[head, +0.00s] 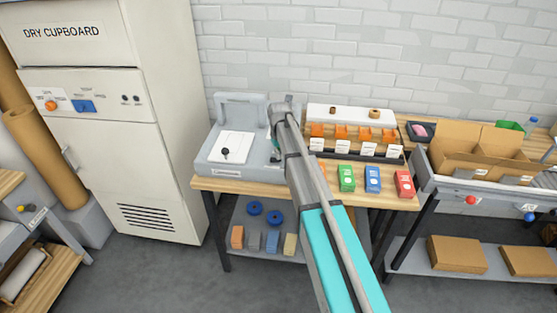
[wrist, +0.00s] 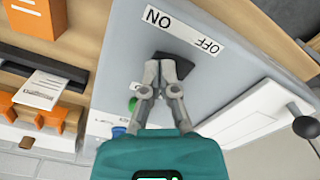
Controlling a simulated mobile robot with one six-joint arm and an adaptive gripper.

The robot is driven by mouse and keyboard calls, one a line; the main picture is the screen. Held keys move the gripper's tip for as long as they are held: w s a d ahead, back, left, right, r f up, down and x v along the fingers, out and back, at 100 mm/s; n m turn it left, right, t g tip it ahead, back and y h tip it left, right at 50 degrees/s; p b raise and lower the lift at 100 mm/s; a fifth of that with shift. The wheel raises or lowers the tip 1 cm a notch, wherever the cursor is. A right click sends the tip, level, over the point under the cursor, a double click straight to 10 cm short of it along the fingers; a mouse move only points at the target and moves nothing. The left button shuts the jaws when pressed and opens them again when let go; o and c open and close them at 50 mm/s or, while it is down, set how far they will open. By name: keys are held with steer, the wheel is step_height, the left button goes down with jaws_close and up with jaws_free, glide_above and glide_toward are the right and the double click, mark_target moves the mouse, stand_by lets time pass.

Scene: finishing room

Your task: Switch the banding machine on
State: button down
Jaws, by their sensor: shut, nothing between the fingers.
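The banding machine (head: 210,165) is a pale grey unit on the left end of the wooden bench. In the wrist view its grey face (wrist: 222,82) carries a white label (wrist: 182,32) reading ON and OFF, upside down in the picture. A dark switch (wrist: 184,63) sits below the label, partly hidden behind my fingertips. My gripper (wrist: 168,72) is shut and empty, its tips at the switch; I cannot tell whether they touch. I cannot tell which way the switch is set. In the head view my arm hides most of this spot.
A white plate (head: 233,140) with a black knob (head: 225,153) lies on the machine's left. A green button (wrist: 132,104) and blue knob (wrist: 118,131) are beside my fingers. Orange bins (head: 340,132) and coloured boxes (head: 346,178) stand close right. The dry cupboard (head: 165,130) stands left.

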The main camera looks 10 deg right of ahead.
steer(key=shift+f, duration=0.25)
steer(key=shift+r, duration=0.15)
steer(key=shift+r+p, duration=3.3)
steer(key=shift+r, duration=0.1)
steer(key=shift+s, duration=0.2)
steer(key=s+d+m, duration=0.1)
steer(key=s+m, duration=0.1)
steer(key=s, duration=2.6)
steer(key=shift+s, duration=0.25)
